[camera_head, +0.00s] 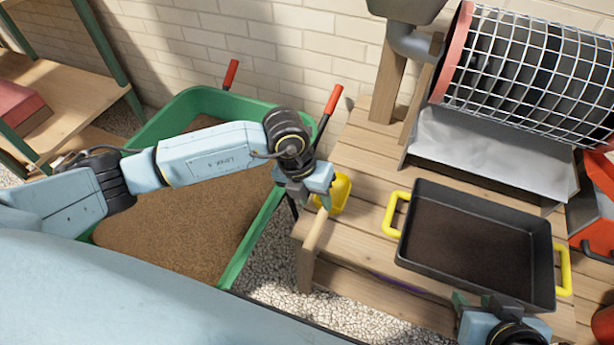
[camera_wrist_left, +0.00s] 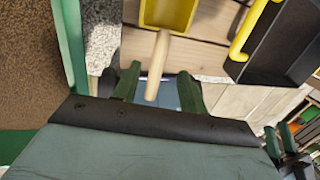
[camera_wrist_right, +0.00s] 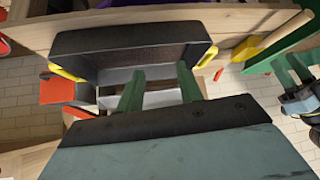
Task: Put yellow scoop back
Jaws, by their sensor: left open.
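The yellow scoop (camera_head: 342,192) lies at the left end of the wooden bench, partly hidden behind my left gripper in the head view. In the left wrist view the scoop (camera_wrist_left: 168,12) is at the top, and its pale wooden handle (camera_wrist_left: 157,65) points down between the fingers. My left gripper (camera_head: 320,198) is open, with a finger on each side of the handle and gaps showing. The scoop also shows in the right wrist view (camera_wrist_right: 246,46). My right gripper (camera_head: 482,300) is open and empty at the near edge of the black tray.
The black tray (camera_head: 425,262) with yellow handles and dark soil stands on the bench (camera_head: 362,160). A green wheelbarrow (camera_head: 262,232) of brown material is to the left. A mesh drum sieve (camera_head: 530,70) stands behind the tray.

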